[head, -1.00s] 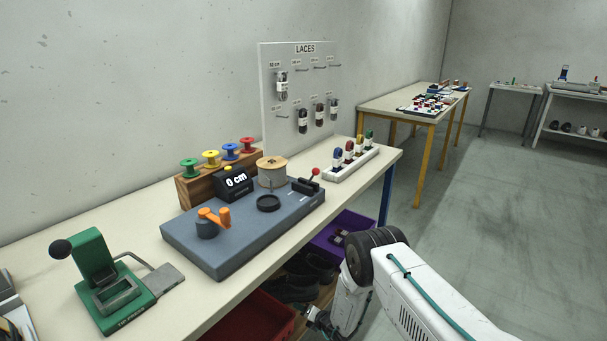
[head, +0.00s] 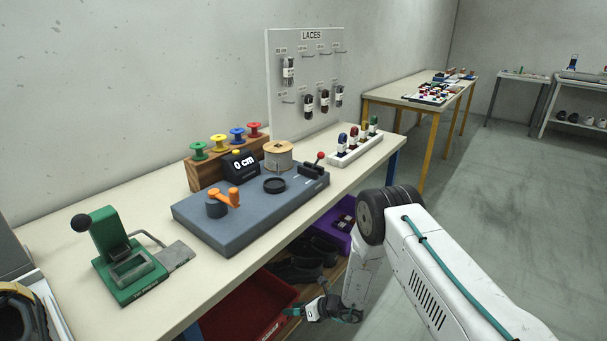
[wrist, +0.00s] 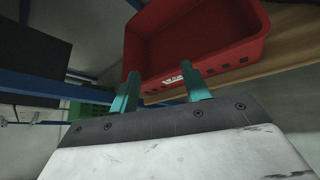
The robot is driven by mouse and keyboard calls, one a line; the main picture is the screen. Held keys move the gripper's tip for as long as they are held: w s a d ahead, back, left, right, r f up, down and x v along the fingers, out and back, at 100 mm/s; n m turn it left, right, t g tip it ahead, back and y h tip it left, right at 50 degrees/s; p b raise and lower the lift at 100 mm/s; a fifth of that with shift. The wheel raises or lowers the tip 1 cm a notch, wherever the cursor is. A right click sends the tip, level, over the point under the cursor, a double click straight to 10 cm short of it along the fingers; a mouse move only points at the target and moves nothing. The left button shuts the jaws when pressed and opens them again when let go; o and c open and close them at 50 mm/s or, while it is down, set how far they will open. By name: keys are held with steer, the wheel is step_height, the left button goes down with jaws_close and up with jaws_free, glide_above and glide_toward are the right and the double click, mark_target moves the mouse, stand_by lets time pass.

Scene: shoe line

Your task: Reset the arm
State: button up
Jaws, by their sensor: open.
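My arm (head: 440,262) hangs in front of the workbench's front edge at the lower right of the head view, folded down from its dark joint. My gripper (wrist: 160,88) shows in the wrist view as two teal fingers standing apart with nothing between them. In the head view its tip is low, by the red bin under the bench, and only partly clear. The red bin (wrist: 200,32) lies beyond the fingers in the wrist view. I cannot tell how near the fingertips are to it.
The bench (head: 70,232) carries a green press (head: 128,265), a grey lace-measuring base (head: 245,215), a spool rack (head: 208,172) and a white holder (head: 356,150). A purple bin (head: 338,240) and dark shoes sit below. The floor (head: 490,190) to the right is clear.

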steer(key=s+d+r+n+g+h, duration=0.15)
steer(key=s+r+n+g, duration=0.35)
steer(key=r, duration=0.6)
steer(key=s+d+r+n+g, duration=0.1)
steer(key=s+d+r+n, duration=0.25)
steer(key=r+n, duration=0.55)
steer(key=s+d+r+n+g+h, duration=0.1)
steer(key=s+r+n+g, duration=0.3)
steer(key=r, duration=0.8)
steer(key=s+d+r+n+t+h, duration=0.7)
steer(key=s+d+r+n+h, duration=0.2)
steer(key=s+d+r, duration=1.4)
steer(key=shift+s+d+r+n, duration=0.2)
steer(key=shift+s+r+n, duration=0.4)
steer(key=shift+s, duration=0.65)
steer(key=shift+r+h, duration=0.1)
steer(key=shift+h, duration=0.15)
